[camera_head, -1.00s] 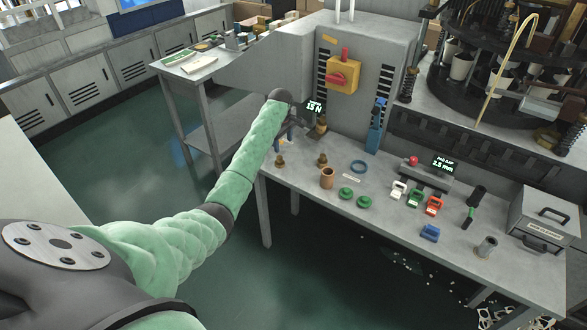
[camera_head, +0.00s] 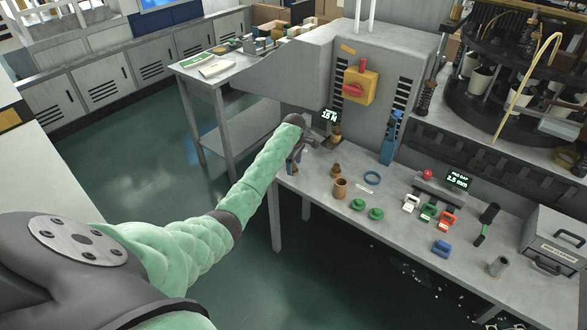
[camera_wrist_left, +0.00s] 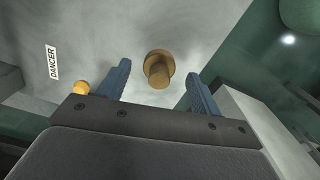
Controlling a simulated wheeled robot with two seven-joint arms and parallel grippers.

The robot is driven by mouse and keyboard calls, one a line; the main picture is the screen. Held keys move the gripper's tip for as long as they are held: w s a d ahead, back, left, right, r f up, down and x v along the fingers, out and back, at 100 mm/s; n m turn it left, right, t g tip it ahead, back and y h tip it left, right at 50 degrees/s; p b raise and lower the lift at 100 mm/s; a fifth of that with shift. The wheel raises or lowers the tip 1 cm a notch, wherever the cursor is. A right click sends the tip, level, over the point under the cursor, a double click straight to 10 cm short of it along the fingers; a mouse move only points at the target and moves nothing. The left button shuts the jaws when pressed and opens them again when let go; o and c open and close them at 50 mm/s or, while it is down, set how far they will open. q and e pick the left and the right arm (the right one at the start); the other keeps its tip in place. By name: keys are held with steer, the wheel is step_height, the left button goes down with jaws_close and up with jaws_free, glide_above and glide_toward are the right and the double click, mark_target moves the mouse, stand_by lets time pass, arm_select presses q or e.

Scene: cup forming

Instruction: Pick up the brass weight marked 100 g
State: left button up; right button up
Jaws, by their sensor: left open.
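My left gripper (camera_head: 296,154) is at the near left corner of the grey workbench in the head view, pointing down. In the left wrist view its two blue fingers (camera_wrist_left: 158,76) are open, with a brass weight (camera_wrist_left: 158,68) in the gap between their tips, apart from both. That weight is mostly hidden by the gripper in the head view. Another brass weight (camera_head: 336,170) stands to the right, and a third brass piece (camera_head: 335,134) is by the display reading about 15 N. The weight markings are too small to read. My right gripper is out of view.
A copper-coloured cup (camera_head: 340,188), green discs (camera_head: 358,204), a blue ring (camera_head: 372,178) and several coloured clips (camera_head: 428,211) lie right of the gripper. A grey machine housing with a yellow switch box (camera_head: 360,86) rises behind. The bench's front edge is close.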

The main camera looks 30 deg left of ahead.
arm_select(q)
steer(key=shift+f, duration=1.1)
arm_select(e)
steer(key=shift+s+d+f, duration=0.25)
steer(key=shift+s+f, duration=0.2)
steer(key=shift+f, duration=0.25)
arm_select(q)
steer(key=shift+c, duration=0.5)
steer(key=c, duration=1)
steer(key=shift+c, duration=0.2)
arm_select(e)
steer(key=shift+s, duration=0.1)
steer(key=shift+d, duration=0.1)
arm_select(q)
steer(key=shift+r, duration=0.15)
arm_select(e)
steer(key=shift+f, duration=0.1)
